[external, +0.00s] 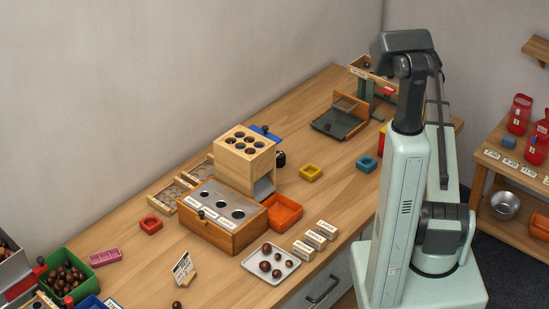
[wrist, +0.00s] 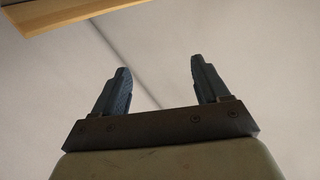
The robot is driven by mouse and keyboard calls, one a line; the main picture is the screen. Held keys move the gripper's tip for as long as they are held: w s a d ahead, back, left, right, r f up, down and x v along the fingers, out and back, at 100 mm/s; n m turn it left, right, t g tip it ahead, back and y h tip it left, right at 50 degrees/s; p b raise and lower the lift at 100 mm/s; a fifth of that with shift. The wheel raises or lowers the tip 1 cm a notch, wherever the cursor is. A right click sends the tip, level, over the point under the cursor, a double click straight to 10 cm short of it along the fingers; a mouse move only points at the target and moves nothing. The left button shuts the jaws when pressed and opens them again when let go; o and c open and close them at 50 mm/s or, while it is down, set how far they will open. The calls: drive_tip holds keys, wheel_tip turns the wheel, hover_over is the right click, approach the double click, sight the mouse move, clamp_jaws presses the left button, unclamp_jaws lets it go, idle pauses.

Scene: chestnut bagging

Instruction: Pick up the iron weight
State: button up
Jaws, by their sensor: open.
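In the external view my arm is raised at the right, well away from the dark object, and my gripper cannot be made out there. No weight shows in the wrist view.
A wooden box with a holed metal top (external: 222,208) and an orange tray (external: 284,212) stand near the dark object. A white tray of chestnuts (external: 254,265) lies in front. Yellow (external: 311,172) and teal (external: 367,163) pieces lie to the right. A green-based stand (external: 340,122) is behind.

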drive_tip(key=s+a+f+n+g+y, duration=0.1)
drive_tip(key=a+n+g, duration=0.15)
drive_tip(key=a, duration=0.55)
drive_tip(key=s+a+f+n+g+y, duration=0.15)
drive_tip(key=a+n, duration=0.25)
drive_tip(key=a, duration=0.5)
drive_tip(key=n+g+h, duration=0.8)
drive_tip(key=n+g, duration=0.2)
drive_tip(key=n, duration=1.3)
hover_over(279, 154)
drive_tip(key=s, duration=0.1)
wheel_tip(279, 154, down, 8)
drive_tip(key=f, duration=0.8)
drive_tip(key=shift+a+f, duration=0.1)
drive_tip(key=shift+a, duration=0.3)
drive_tip(key=shift+w+d+f, duration=0.1)
drive_tip(key=shift+w+f, duration=0.05)
drive_tip(key=shift+f, duration=0.75)
drive_tip(key=shift+w+d+f, duration=0.1)
drive_tip(key=shift+w+f, duration=0.05)
drive_tip(key=shift+f, duration=0.7)
drive_tip(key=shift+w+d+f, duration=0.1)
drive_tip(key=shift+w+f, duration=0.05)
drive_tip(key=shift+f, duration=0.75)
drive_tip(key=shift+c, duration=0.3)
clamp_jaws()
